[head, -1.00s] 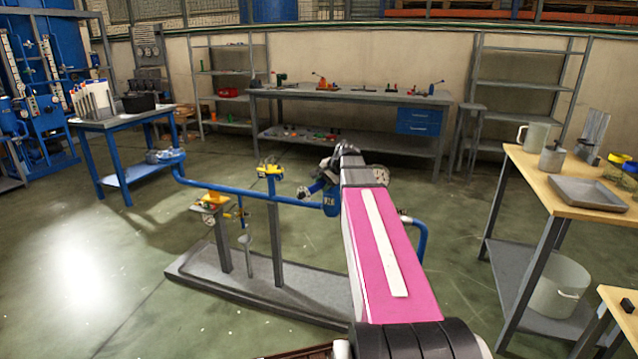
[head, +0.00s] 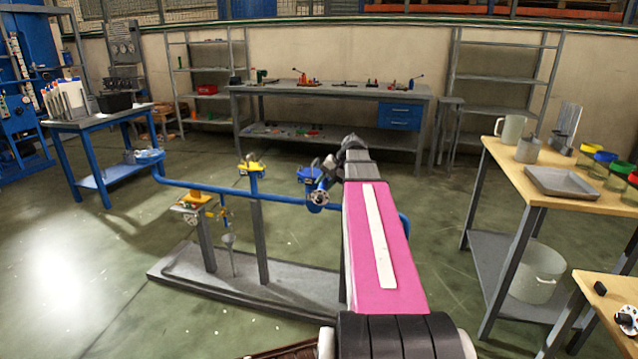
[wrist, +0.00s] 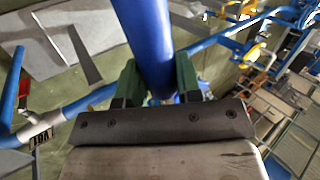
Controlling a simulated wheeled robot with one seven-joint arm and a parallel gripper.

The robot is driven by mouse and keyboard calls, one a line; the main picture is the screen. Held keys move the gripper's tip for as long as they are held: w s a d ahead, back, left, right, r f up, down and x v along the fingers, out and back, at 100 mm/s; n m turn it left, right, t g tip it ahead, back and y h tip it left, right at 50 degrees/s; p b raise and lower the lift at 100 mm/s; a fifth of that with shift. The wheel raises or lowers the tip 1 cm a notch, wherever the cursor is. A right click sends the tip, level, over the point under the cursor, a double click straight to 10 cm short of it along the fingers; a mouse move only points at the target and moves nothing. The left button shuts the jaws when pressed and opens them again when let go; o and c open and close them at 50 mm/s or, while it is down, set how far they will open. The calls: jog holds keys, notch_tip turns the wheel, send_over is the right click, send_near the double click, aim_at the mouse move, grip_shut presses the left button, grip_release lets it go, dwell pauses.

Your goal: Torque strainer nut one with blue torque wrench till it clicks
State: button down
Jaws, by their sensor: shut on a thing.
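My gripper (wrist: 150,90) has green fingers and is shut on a thick blue bar, the blue torque wrench (wrist: 146,35), in the wrist view. The bar runs up and away from the fingers; its working end is not clear. In the head view my arm hides the wrench, with the dark arm end near the blue pipe line. A blue body with a round flange, likely the strainer (head: 317,197), shows just left of my arm end. Strainer nut one cannot be made out, and I cannot tell whether the wrench touches a nut.
The blue pipe (head: 225,193) runs across a grey base plate (head: 300,290) with posts and yellow-topped fittings (head: 251,167). A wooden-topped table (head: 505,155) with a tray (head: 562,184) stands right. A long workbench (head: 335,92) stands behind.

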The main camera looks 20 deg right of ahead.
jog(key=s+d+n+g, duration=0.1)
jog(key=d+n+g, duration=0.2)
jog(key=d+n, duration=0.2)
jog(key=d, duration=0.3)
jog(key=shift+s+d+n+y, duration=0.15)
jog(key=shift+s+n+y, duration=0.15)
jog(key=shift+s+y, duration=0.1)
jog(key=shift+w+a+m+t, duration=0.15)
jog(key=shift+a+m+t, duration=0.25)
jog(key=shift+a+m, duration=0.9)
jog(key=shift+a+n, duration=0.25)
jog(key=shift+n, duration=0.05)
jog(key=shift+w+a+m+t, duration=0.2)
jog(key=shift+a+m+t, duration=0.15)
jog(key=shift+a+m, duration=0.3)
jog(key=shift+w+a+m+t, duration=0.15)
jog(key=shift+a+m+t, duration=0.25)
jog(key=shift+a, duration=0.45)
